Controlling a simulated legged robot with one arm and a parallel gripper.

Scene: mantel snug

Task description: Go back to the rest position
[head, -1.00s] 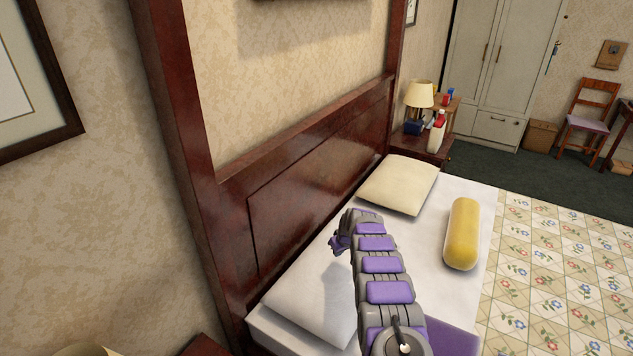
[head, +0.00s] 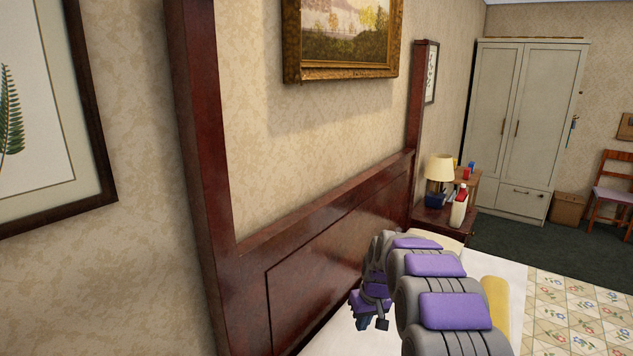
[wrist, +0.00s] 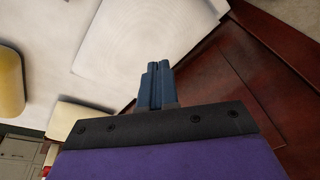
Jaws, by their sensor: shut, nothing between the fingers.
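My gripper (wrist: 156,85) shows in the wrist view with its two blue fingers together and nothing between them. In the head view my gripper (head: 364,322) hangs at the end of my bent purple and grey arm, in front of the dark wooden headboard (head: 325,262). The bed's white sheet (head: 512,272) lies below and beyond the arm. In the wrist view a white pillow (wrist: 150,40) lies past the fingertips, and they look apart from it.
The headboard and its tall post (head: 205,150) stand close to my arm. A yellow bolster (head: 496,300) lies on the bed, partly hidden by the arm. A nightstand (head: 440,222) with a lamp (head: 439,168) and bottle (head: 458,207) stands beyond. Dark green carpet (head: 500,240) is open farther back.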

